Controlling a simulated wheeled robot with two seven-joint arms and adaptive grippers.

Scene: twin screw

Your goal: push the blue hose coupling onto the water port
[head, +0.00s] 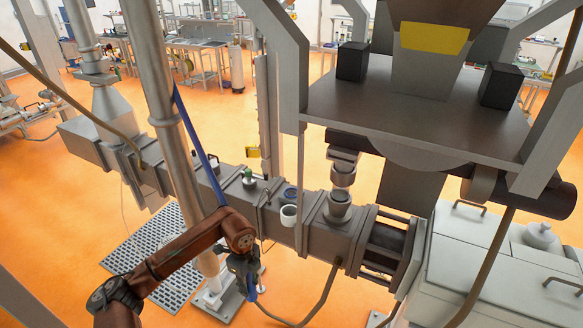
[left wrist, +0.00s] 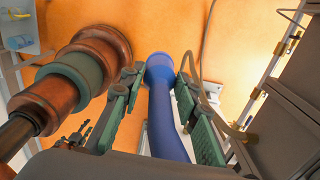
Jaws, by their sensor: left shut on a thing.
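My left gripper (head: 246,272) hangs low in front of the machine's grey barrel. In the left wrist view its green-padded fingers (left wrist: 160,78) stand on both sides of the blue hose, shut on the blue hose coupling (left wrist: 160,68). The coupling is a wider blue end on the hose (left wrist: 165,125). In the head view the blue hose (head: 196,140) runs down past the barrel and behind my brown arm; a blue bit shows below the gripper. I cannot tell the water port for certain in either view. My right gripper is not in view.
The long grey barrel (head: 317,236) crosses the middle, with a green-topped fitting (head: 248,177) and a white cup (head: 288,216) on or beside it. A steel post (head: 166,90) stands close to my left arm. A perforated floor plate (head: 150,250) lies below.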

